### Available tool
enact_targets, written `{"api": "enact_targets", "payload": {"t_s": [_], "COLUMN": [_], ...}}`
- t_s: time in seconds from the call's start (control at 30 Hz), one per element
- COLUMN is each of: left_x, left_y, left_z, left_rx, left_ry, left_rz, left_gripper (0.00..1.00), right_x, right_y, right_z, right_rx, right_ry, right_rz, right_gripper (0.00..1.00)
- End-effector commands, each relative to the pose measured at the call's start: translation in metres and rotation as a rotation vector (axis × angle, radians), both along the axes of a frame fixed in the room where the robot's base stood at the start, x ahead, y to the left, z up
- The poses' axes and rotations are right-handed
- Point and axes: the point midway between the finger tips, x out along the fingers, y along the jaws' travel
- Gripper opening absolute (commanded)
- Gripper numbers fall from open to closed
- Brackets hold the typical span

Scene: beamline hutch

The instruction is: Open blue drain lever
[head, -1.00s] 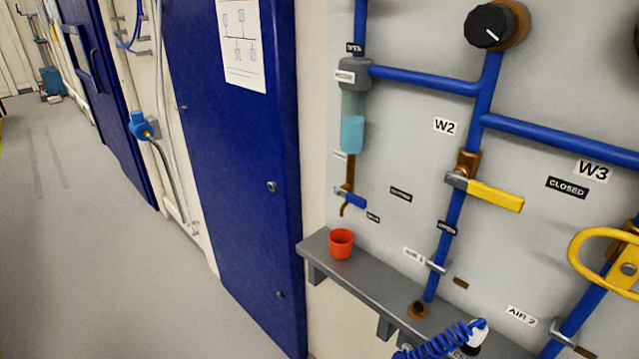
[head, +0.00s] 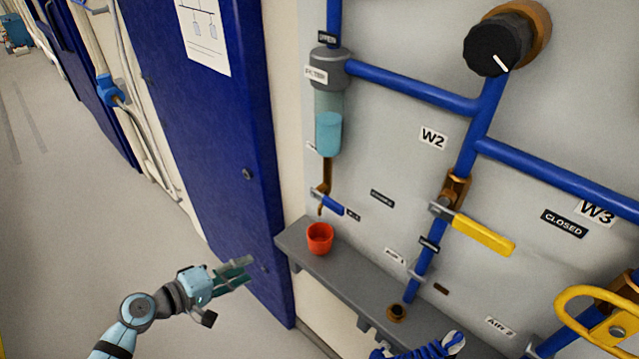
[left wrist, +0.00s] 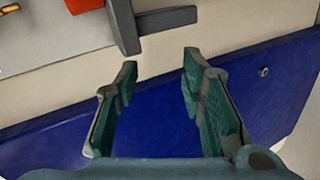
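The blue drain lever (head: 333,205) is a small blue handle on the brown drain pipe under the filter bowl (head: 328,132), in the head view. It points down to the right, above the red cup (head: 320,238) on the grey shelf. My left gripper (head: 246,272) is in front of the blue door, left of and below the cup, apart from the lever. In the left wrist view its two fingers (left wrist: 160,85) are spread with nothing between them. The lever cannot be made out clearly in that view. My right gripper is not in view.
The grey shelf (head: 365,278) sticks out below the panel and its end (left wrist: 168,20) lies close beyond my left fingers. The floor at left is clear.

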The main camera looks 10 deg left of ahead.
Motion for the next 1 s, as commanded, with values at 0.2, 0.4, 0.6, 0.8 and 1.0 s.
{"api": "enact_targets", "payload": {"t_s": [0.2, 0.4, 0.6, 0.8, 1.0], "left_x": [-0.027, -0.023, 0.008, 0.032, 0.041], "left_y": [-0.069, -0.095, -0.144, -0.183, -0.199], "left_z": [0.184, 0.203, 0.205, 0.202, 0.199], "left_rx": [-0.348, -0.393, -0.397, -0.392, -0.388], "left_ry": [-0.141, -0.154, -0.152, -0.149, -0.148], "left_rz": [-0.298, -0.341, -0.338, -0.339, -0.338], "left_gripper": [0.37, 0.37, 0.37, 0.37, 0.37], "right_x": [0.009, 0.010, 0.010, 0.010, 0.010], "right_y": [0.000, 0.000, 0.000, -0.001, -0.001], "right_z": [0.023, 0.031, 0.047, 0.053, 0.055], "right_rx": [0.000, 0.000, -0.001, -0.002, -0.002], "right_ry": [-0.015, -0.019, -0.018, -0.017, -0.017], "right_rz": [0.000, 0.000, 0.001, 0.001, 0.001], "right_gripper": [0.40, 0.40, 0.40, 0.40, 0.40]}}
